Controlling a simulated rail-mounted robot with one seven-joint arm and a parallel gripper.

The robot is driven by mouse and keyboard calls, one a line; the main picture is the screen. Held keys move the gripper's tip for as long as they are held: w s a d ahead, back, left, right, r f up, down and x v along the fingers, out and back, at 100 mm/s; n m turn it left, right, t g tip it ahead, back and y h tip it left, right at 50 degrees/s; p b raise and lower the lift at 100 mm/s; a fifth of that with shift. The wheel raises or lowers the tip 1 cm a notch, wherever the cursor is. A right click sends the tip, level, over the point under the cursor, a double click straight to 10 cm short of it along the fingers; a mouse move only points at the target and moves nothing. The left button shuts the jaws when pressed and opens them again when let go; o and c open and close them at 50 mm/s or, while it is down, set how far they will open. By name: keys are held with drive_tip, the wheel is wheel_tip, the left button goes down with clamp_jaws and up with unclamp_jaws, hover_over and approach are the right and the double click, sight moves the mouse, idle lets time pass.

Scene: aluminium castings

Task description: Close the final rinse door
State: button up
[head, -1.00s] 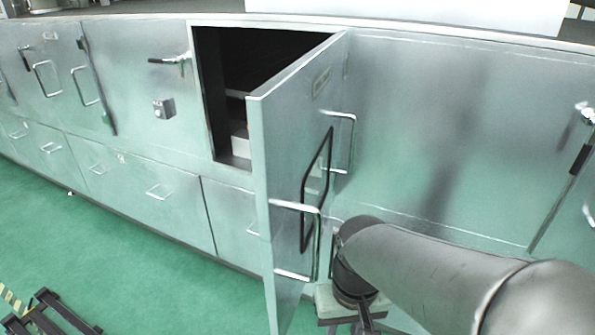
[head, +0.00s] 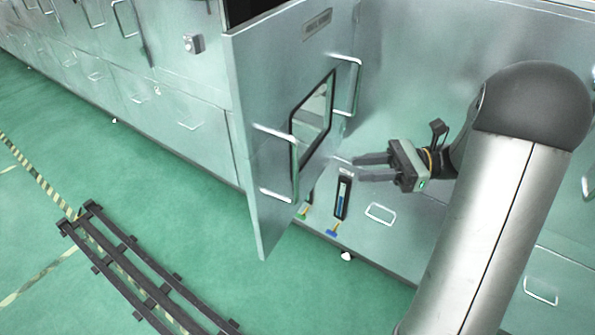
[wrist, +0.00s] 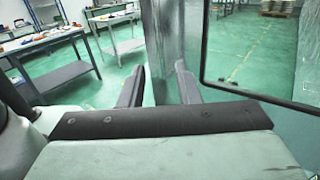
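The open steel door (head: 265,110) stands swung out from the cabinet front in the head view. It has a dark-framed window (head: 313,112), a label plate and bar handles, one (head: 347,85) on the side towards my arm and one (head: 274,165) on the other. My gripper (head: 357,168) is to the right of the door, fingers pointing left at it, open and empty. In the wrist view, the spread fingers (wrist: 160,78) point at a steel strip of the door (wrist: 172,40), beside the framed window. Contact with the door cannot be told. The label is unreadable.
The dark cabinet opening (head: 245,10) is partly cut off at the top. A dark slatted rack (head: 140,275) lies on the green floor at lower left. Cabinet fronts (head: 440,60) stand behind my arm. Worktables (wrist: 75,45) show far off in the wrist view.

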drive_tip(key=p, duration=0.2)
hover_over(295, 198)
drive_tip(key=shift+w, duration=0.3)
clamp_jaws()
